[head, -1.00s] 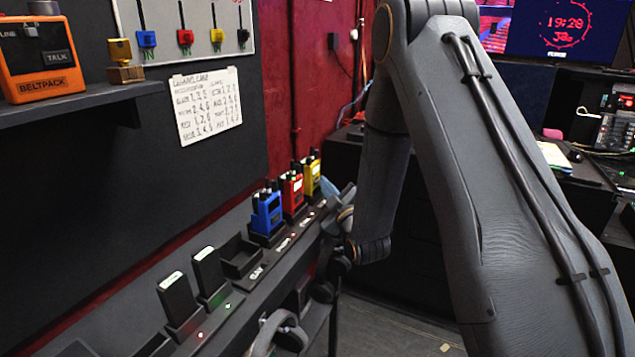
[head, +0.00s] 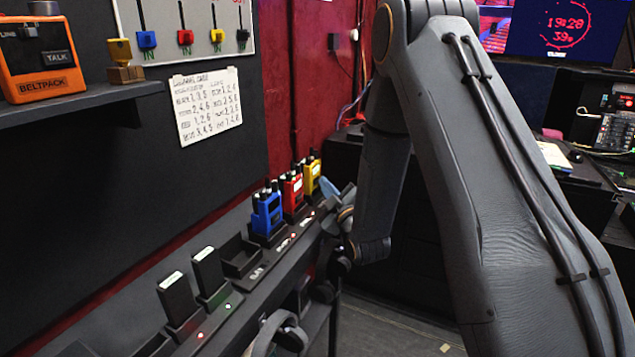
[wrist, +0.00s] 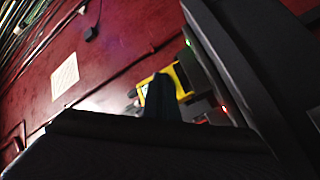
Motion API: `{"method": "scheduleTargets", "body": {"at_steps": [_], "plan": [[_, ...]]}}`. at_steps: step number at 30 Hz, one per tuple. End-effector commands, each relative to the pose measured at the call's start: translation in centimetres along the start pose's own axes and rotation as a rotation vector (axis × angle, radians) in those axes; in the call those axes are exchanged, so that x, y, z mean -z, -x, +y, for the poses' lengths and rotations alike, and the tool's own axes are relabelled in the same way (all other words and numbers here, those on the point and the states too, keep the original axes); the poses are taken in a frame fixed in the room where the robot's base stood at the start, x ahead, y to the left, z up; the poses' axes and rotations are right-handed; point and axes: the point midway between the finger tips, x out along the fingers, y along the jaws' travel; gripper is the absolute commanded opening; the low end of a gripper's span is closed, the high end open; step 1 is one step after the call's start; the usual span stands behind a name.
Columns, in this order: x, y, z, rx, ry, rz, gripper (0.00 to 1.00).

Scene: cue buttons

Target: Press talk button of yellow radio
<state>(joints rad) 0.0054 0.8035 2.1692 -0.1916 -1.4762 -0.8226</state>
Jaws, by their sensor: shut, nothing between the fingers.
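The yellow radio (head: 312,178) stands upright in its dock at the far end of the shelf in the head view, beyond the red radio (head: 292,192) and the blue radio (head: 267,213). In the wrist view the yellow radio (wrist: 184,80) looks tilted and partly covered by my gripper (wrist: 160,96), which is dark, shut and empty in front of it. I cannot tell whether the tip touches the radio. The talk button cannot be made out. In the head view my fingers are hard to make out beside the shelf.
Black battery packs (head: 177,298) stand in chargers nearer along the shelf (head: 262,280), next to an empty slot. An orange beltpack (head: 40,62) with its own talk button sits on the upper shelf at left. Headphones (head: 280,335) hang below. The red wall rises behind the radios.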

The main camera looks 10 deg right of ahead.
Motion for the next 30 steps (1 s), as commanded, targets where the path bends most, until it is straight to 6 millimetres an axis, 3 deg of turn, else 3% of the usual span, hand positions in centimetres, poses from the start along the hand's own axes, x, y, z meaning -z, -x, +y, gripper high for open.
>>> {"method": "scheduleTargets", "body": {"at_steps": [30], "plan": [[-1.4, 1.8, 1.4, -0.001, 0.000, -0.002, 0.00]]}}
